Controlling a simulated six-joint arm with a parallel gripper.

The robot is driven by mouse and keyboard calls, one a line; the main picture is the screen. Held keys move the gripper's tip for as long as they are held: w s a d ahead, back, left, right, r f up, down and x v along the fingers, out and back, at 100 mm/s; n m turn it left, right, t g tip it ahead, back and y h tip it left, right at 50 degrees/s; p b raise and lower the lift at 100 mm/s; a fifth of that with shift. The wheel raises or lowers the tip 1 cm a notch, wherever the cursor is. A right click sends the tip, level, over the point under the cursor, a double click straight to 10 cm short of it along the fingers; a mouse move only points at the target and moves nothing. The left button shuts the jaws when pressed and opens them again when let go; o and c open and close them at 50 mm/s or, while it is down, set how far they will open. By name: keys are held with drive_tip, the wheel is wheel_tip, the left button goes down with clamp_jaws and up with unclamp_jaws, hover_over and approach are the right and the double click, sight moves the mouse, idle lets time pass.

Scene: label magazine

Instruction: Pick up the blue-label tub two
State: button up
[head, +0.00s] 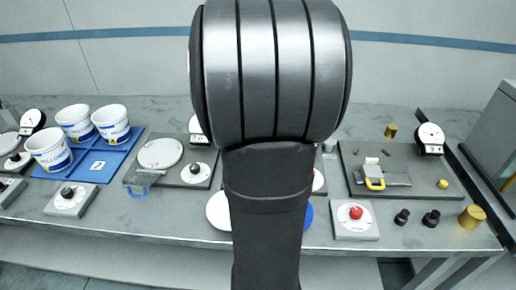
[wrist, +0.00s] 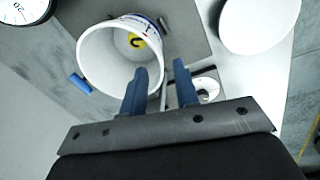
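In the wrist view, my gripper (wrist: 159,66) has two blue fingers standing apart. A white tub (wrist: 92,50) lies just beyond them, its round mouth facing the camera. The left finger overlaps the mouth and the right finger is beyond the rim's right side; contact cannot be told. A yellow hook-shaped mark shows inside the tub, and part of a blue and red label shows on its outside. In the head view, three white tubs with blue and yellow labels (head: 50,150) (head: 75,122) (head: 112,123) stand on a blue tray (head: 97,165) marked 2. My arm hides the gripper there.
A round white disc (head: 160,153) lies left. The wrist view shows a white disc (wrist: 257,22) and a dial (wrist: 22,10).

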drive_tip(key=f, duration=0.6)
drive_tip(key=w+f, duration=0.1)
drive_tip(key=f, duration=0.2)
drive_tip(key=shift+d+f, duration=0.15)
drive_tip(key=shift+d, duration=0.05)
drive_tip(key=shift+c, duration=0.2)
clamp_jaws()
